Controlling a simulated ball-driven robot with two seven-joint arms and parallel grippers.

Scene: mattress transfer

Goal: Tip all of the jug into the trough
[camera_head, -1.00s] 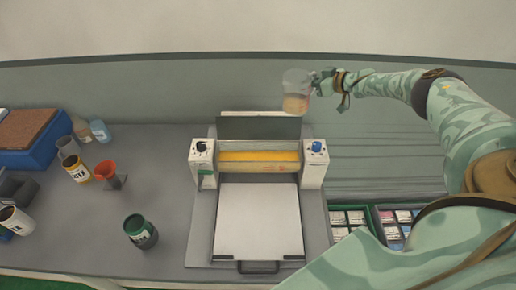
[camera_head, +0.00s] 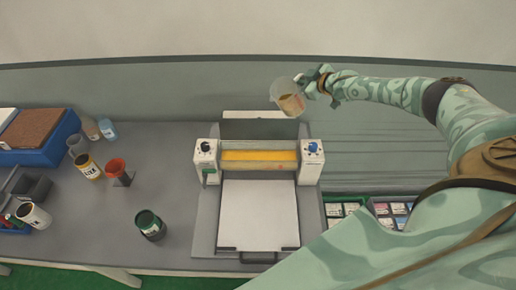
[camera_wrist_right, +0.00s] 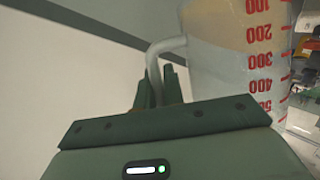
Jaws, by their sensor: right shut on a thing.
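The clear jug (camera_head: 284,93) is in the air above the back right of the white machine, tilted to the left, with tan contents low inside it. My right gripper (camera_head: 311,87) is shut on its handle, at the right side of the jug. In the right wrist view the jug (camera_wrist_right: 228,55) shows red scale marks, and the gripper fingers (camera_wrist_right: 160,88) close around its handle. The machine has a yellow band (camera_head: 259,155) between two white end blocks and a dark grey panel (camera_head: 260,129) behind. I cannot tell which part is the trough. My left gripper is out of view.
A white flat bed (camera_head: 258,212) with a dark handle lies in front of the yellow band. To the left stand a dark green pot (camera_head: 150,225), a red funnel (camera_head: 117,170) and several jars. Trays of small packets (camera_head: 345,210) lie to the right.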

